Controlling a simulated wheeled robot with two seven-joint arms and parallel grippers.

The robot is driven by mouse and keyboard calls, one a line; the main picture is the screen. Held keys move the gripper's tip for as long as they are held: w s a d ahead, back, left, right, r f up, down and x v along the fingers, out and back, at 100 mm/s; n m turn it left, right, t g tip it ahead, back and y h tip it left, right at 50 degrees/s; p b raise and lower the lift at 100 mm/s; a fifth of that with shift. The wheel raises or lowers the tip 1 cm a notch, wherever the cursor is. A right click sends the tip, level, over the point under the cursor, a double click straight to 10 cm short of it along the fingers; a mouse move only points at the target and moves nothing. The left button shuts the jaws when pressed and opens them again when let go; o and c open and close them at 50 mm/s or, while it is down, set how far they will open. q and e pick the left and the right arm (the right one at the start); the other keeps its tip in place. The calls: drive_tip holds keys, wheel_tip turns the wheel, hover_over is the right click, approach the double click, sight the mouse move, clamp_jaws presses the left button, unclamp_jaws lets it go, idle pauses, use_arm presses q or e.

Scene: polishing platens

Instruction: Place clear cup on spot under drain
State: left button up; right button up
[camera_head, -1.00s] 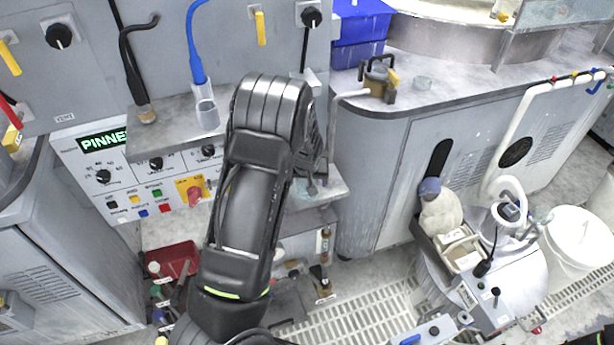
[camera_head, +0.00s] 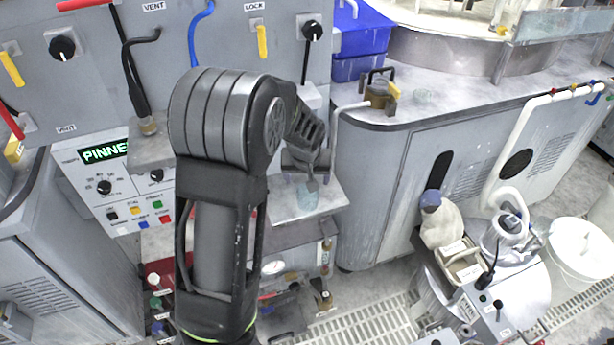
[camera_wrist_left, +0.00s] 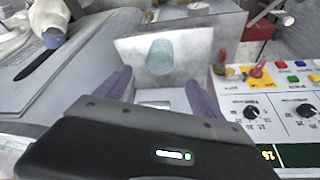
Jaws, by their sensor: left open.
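A clear, bluish cup (camera_head: 308,195) stands on the small grey ledge (camera_head: 330,200) below the bent pale pipe (camera_head: 334,125) that comes off the counter edge. In the left wrist view the cup (camera_wrist_left: 160,57) shows on the ledge (camera_wrist_left: 200,45), beyond the fingertips and apart from them. My left gripper (camera_head: 312,178) is just above and beside the cup, its fingers partly hidden in the head view. The left wrist view shows the gripper (camera_wrist_left: 160,90) open, with nothing between its two purple-grey fingers. My right gripper is out of view.
A blue bin (camera_head: 360,35) stands at the back. The control panel (camera_head: 110,180) is left of my arm. Bottles and gauges lie below the ledge.

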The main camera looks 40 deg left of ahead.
use_arm(q)
drive_tip(key=shift+f, duration=0.1)
idle(0.6)
drive_tip(key=s+d+f+m+g+h, duration=0.15)
drive_tip(key=s+d+f, duration=0.25)
drive_tip(key=d+f, duration=0.4)
drive_tip(key=s+d+f+m+h, duration=0.1)
drive_tip(key=s+d+f+m, duration=0.1)
drive_tip(key=s+d+f, duration=0.55)
drive_tip(key=s+d+f+g+h, duration=0.1)
drive_tip(key=s+d+f+h, duration=0.1)
drive_tip(key=s+d+f, duration=0.2)
drive_tip(key=s+d+f+m+h, duration=0.1)
drive_tip(key=s+d+f+h, duration=0.1)
drive_tip(key=s+d, duration=0.7)
drive_tip(key=d+f, duration=0.1)
drive_tip(key=d, duration=0.2)
drive_tip(key=shift+s+d+f+g, duration=0.15)
drive_tip(key=shift+d+f+g, duration=0.2)
drive_tip(key=shift+f, duration=0.05)
drive_tip(key=shift+o, duration=0.3)
